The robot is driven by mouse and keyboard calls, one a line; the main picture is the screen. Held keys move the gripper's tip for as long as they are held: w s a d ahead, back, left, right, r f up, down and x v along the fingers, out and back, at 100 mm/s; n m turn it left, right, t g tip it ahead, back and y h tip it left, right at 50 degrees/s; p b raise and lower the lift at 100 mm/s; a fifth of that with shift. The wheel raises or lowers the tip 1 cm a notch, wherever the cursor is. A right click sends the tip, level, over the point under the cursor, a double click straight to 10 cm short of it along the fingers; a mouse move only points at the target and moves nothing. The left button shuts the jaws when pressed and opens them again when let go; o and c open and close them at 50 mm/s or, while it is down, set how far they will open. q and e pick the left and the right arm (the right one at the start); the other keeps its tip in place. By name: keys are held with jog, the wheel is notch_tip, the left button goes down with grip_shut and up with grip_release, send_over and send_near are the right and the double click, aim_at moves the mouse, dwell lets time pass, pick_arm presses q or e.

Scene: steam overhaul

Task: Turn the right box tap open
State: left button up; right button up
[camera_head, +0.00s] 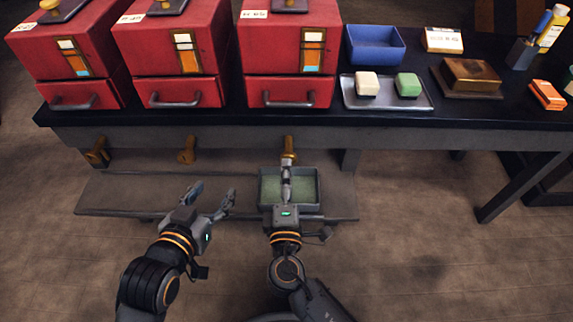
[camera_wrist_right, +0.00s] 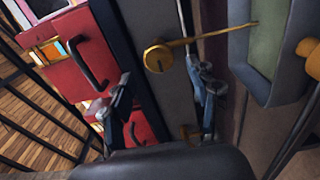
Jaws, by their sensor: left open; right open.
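The right box tap (camera_head: 289,145) is a brass fitting under the table edge, below the rightmost red box (camera_head: 290,45). In the right wrist view the tap (camera_wrist_right: 157,59) shows a round brass body with a thin lever reaching to the right. My right gripper (camera_head: 287,172) is just in front of this tap. Its two fingers stand apart, and in the wrist view the gripper (camera_wrist_right: 160,80) has the tap body beyond and between its fingertips; contact cannot be told. My left gripper (camera_head: 212,191) is open and empty, left of the green-bottomed tray (camera_head: 262,198).
The tray stands on a low shelf (camera_head: 130,195) below the right tap. The middle tap (camera_head: 187,150) and left tap (camera_head: 97,152) stick out under the table edge. Drawer handles (camera_head: 290,102) hang above. The table holds a blue bin (camera_head: 375,46) and a metal tray (camera_head: 388,103).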

jog(key=s, duration=0.8)
